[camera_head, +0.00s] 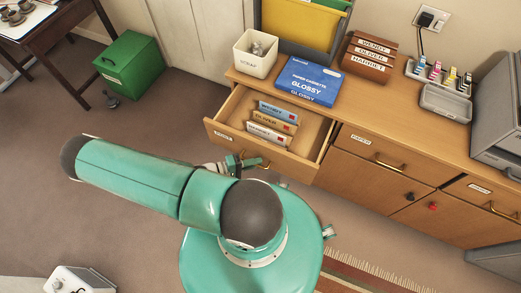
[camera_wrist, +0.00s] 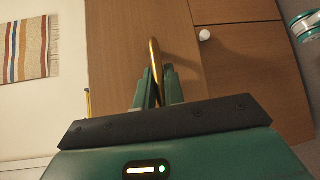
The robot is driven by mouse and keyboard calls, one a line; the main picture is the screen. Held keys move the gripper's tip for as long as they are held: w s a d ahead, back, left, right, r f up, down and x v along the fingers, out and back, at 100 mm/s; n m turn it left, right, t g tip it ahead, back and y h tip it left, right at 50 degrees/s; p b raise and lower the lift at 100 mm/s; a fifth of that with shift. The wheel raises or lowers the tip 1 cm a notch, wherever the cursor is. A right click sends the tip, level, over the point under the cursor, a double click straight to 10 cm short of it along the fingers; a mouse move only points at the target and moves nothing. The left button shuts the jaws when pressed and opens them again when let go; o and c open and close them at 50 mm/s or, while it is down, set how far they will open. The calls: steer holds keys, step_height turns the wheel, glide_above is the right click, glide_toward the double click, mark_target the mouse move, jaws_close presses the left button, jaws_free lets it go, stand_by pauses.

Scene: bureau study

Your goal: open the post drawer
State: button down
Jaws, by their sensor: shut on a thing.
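The post drawer (camera_head: 225,136) is the left drawer of the wooden sideboard and stands pulled out in the head view. Several envelopes (camera_head: 275,122) with names stand in it. Its brass handle (camera_head: 262,163) is on the front, and it also shows in the wrist view (camera_wrist: 154,62). My gripper (camera_wrist: 157,88) is shut on this handle, with a finger on each side of the bar. In the head view my gripper is at the drawer front, partly hidden by my arm. The small label on the drawer front is too small to read.
On the sideboard top stand a white box (camera_head: 256,53), a blue paper pack (camera_head: 308,81) and a brown name rack (camera_head: 369,57). A closed drawer (camera_head: 377,155) is to the right.

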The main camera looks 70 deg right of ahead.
steer(key=a, duration=0.8)
steer(key=shift+w, duration=0.4)
steer(key=c, duration=1.8)
jaws_free()
steer(key=shift+o, duration=0.2)
steer(key=v, duration=1.4)
steer(key=shift+r, duration=0.1)
